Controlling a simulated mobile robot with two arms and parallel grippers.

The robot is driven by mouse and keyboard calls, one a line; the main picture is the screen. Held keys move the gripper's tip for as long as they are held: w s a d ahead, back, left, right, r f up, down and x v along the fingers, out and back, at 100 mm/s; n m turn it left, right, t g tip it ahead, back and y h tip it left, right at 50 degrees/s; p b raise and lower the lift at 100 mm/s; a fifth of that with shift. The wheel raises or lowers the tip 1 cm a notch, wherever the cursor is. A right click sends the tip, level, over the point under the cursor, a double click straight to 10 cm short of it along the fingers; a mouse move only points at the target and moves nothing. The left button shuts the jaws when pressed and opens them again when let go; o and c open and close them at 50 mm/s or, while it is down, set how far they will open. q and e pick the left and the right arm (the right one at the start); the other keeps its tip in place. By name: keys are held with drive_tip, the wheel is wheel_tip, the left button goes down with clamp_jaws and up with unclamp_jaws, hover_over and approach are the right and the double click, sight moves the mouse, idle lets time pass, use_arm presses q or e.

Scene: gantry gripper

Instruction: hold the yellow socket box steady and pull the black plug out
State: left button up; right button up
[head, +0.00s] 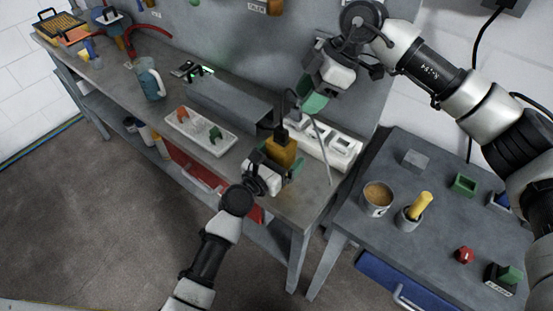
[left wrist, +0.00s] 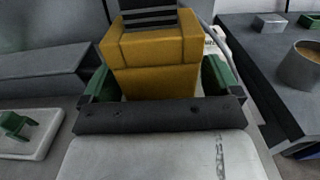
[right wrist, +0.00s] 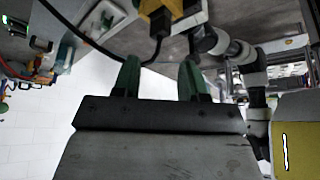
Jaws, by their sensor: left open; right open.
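The yellow socket box (head: 283,153) stands upright near the right end of the workbench, with the black plug (head: 281,133) in its top. My left gripper (head: 275,170) is open around the lower box. In the left wrist view a green finger stands on each side of the box (left wrist: 152,55); whether they touch it I cannot tell. My right gripper (head: 313,98) is open and empty, above and right of the plug. In the right wrist view the plug (right wrist: 158,22) and its cable lie beyond the fingertips, apart from them.
A white tray (head: 175,128) with a red and a green piece lies left of the box. A white socket strip (head: 340,147) lies to its right, near the plug's cable. A grey side table (head: 440,235) with cups stands at right. The wall panel rises close behind.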

sight(281, 129)
use_arm(q)
drive_tip(key=c, duration=1)
drive_tip(key=shift+c, duration=0.3)
use_arm(e)
drive_tip(key=shift+o, duration=1.8)
drive_tip(key=shift+a+r+n, duration=0.1)
drive_tip(key=shift+a+n, duration=0.15)
drive_tip(key=shift+n, duration=0.05)
drive_tip(key=a+n+h, duration=0.1)
drive_tip(key=n, duration=0.1)
drive_tip(key=a+r+n+h, duration=0.1)
drive_tip(key=a+n+h, duration=0.2)
drive_tip(key=n, duration=0.1)
drive_tip(key=shift+s+a+r+n+t+h, duration=0.15)
drive_tip(key=shift+s+r+n+t+h, duration=0.15)
drive_tip(key=shift+s+r, duration=0.1)
use_arm(q)
drive_tip(key=shift+a, duration=0.1)
use_arm(e)
drive_tip(key=shift+n+h, duration=0.6)
drive_tip(key=shift+n, duration=0.3)
drive_tip(key=f, duration=1.1)
drive_tip(key=shift+a+f, duration=0.2)
drive_tip(key=shift+a, duration=0.1)
drive_tip(key=shift+c, duration=0.2)
